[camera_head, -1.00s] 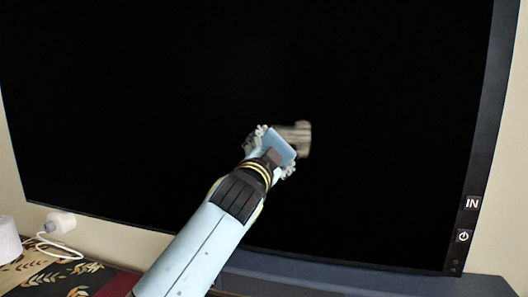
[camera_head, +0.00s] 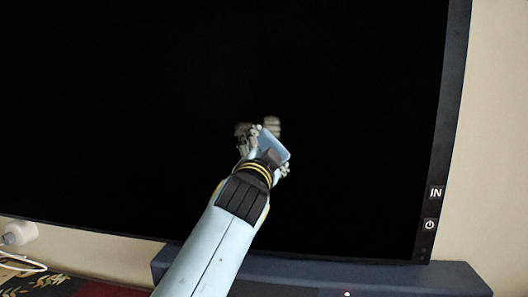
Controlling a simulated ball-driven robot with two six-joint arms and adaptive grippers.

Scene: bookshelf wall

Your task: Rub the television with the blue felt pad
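The television (camera_head: 150,110) fills most of the view, its black screen facing me. My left arm comes in from the lower left and ends at its gripper (camera_head: 265,147) in front of the lower middle of the screen. Between the fingers is a flat light-blue block, the blue felt pad (camera_head: 274,144), tilted, with a finger on either side. A blurred grey-brown smudge (camera_head: 272,125) shows on the screen just beyond the gripper, partly hidden by it. Whether the pad touches the screen I cannot tell. My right gripper is not in view.
A dark blue-grey stand (camera_head: 400,278) with a red light lies below the screen. A white plug-like object (camera_head: 20,233) with a cable sits at lower left, above a patterned red and black surface (camera_head: 35,286). Bare wall is at right.

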